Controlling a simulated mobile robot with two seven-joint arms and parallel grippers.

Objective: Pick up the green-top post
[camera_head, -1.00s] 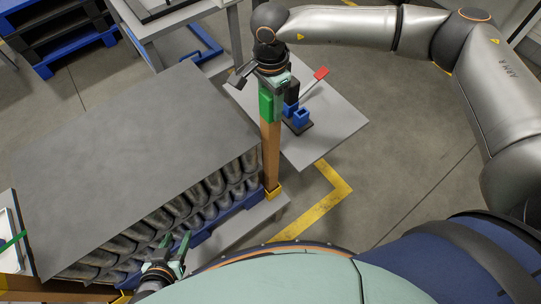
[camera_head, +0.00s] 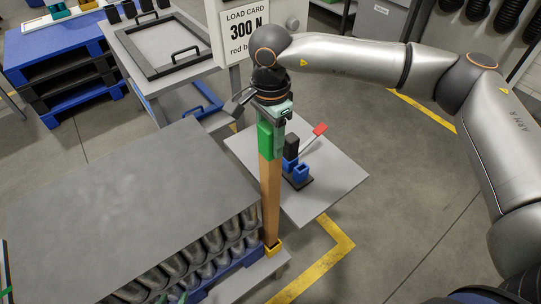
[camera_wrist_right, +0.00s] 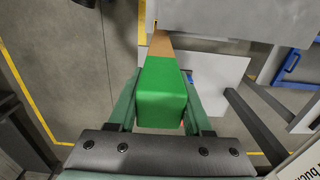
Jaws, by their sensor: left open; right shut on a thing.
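The green-top post (camera_head: 270,190) stands upright, a brown square post with a green top block (camera_head: 265,140). Only the fingertips of my left gripper (camera_head: 177,297) show at the bottom edge of the head view, apart from the post.
A grey sheet (camera_head: 120,205) covers stacked cans (camera_head: 190,268) left of the post. A low grey plate (camera_head: 335,185) with a blue fixture (camera_head: 300,173) and red-tipped lever (camera_head: 319,130) lies just right. Behind are a load card (camera_head: 245,30) and a cart (camera_head: 165,50).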

